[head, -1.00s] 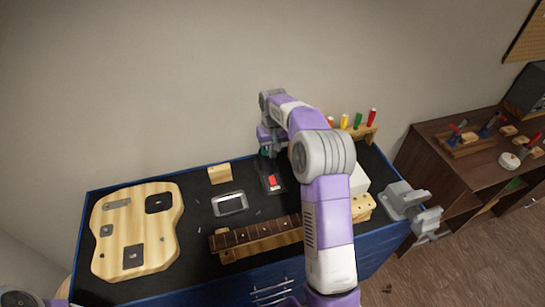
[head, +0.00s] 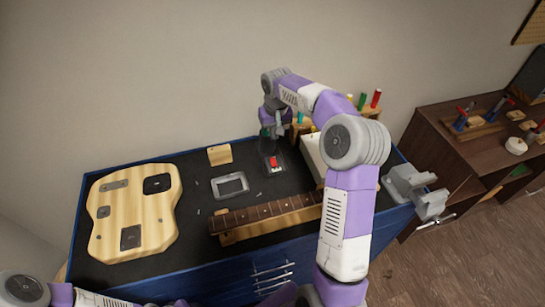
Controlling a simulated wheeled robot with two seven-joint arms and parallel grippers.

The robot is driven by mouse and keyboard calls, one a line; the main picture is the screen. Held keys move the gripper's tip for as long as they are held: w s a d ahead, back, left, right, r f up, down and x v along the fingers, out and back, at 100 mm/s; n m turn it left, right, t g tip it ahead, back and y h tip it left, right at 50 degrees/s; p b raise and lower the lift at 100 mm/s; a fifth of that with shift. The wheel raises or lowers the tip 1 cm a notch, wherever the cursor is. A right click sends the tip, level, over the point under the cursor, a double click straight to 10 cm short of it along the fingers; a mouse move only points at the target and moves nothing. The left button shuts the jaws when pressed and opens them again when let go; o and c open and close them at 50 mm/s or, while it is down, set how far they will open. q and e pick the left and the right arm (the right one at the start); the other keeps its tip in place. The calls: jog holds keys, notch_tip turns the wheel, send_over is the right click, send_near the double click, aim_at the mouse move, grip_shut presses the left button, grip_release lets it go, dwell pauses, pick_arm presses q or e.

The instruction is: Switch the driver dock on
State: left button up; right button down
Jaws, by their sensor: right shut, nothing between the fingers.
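The driver dock (head: 275,167) is a small dark block with a red switch (head: 273,161), standing on the black mat near the back of the blue bench. My right gripper (head: 268,140) is shut and empty. It points down just above and behind the red switch, partly covering the dock's back part. I cannot tell whether it touches the dock, nor which way the switch is tipped. My left arm shows only at the lower left corner, and its gripper is out of view.
A wooden guitar body (head: 135,215) lies at the left, a fretted neck (head: 265,215) in front. A metal-framed part (head: 230,185) and small wood block (head: 219,155) lie left of the dock. A white box (head: 312,155) and rack of coloured-handled tools (head: 370,112) stand right, a grey vise (head: 412,190) at the edge.

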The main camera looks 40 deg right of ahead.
aim_at(272, 159)
jog(key=shift+r, duration=0.15)
dwell(0.3)
jog(key=f, duration=0.4)
jog(key=w+f, duration=0.1)
jog(key=f, duration=0.4)
jog(key=f+b, duration=0.1)
jog(key=f, duration=0.4)
jog(key=shift+w+d, duration=0.3)
jog(key=shift+w, duration=0.1)
